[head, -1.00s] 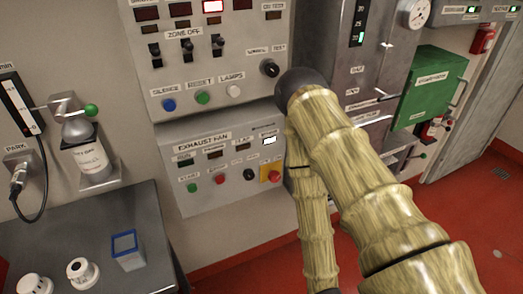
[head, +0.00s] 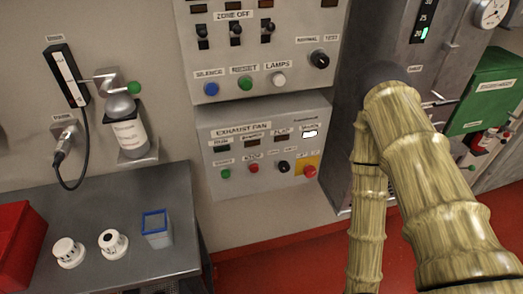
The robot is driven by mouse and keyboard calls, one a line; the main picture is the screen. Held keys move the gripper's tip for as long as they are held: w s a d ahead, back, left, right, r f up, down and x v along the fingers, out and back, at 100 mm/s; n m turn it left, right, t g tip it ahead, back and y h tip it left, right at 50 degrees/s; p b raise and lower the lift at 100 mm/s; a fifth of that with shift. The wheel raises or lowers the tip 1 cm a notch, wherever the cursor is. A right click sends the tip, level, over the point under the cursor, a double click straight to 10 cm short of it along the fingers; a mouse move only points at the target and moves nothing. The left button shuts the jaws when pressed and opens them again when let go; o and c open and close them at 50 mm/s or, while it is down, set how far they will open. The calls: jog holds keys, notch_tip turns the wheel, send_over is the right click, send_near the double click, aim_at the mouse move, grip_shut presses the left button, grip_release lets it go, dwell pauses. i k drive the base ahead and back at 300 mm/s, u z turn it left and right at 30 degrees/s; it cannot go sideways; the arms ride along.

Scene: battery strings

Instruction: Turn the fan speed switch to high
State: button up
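The exhaust fan panel (head: 262,148) is a grey box on the wall in the middle of the head view. A black rotary knob (head: 283,167) sits in its lower row, between a red button (head: 253,168) and a red emergency button on a yellow plate (head: 309,170). A green button (head: 225,173) is at the left of that row. The small labels and the knob's pointer are too small to read surely. My arm, in a bamboo-like cover, stands at the right of the panel. My gripper is not visible.
A grey alarm panel (head: 228,105) with silence, reset and lamps buttons is above. A metal table (head: 110,190) at lower left bears two white detectors and a blue-rimmed container (head: 156,228). A red bin (head: 20,245) is at far left. Red floor (head: 275,255) shows below the panel.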

aim_at(283, 166)
jog(key=u, duration=0.65)
jog(key=k, duration=0.35)
jog(key=z, duration=0.75)
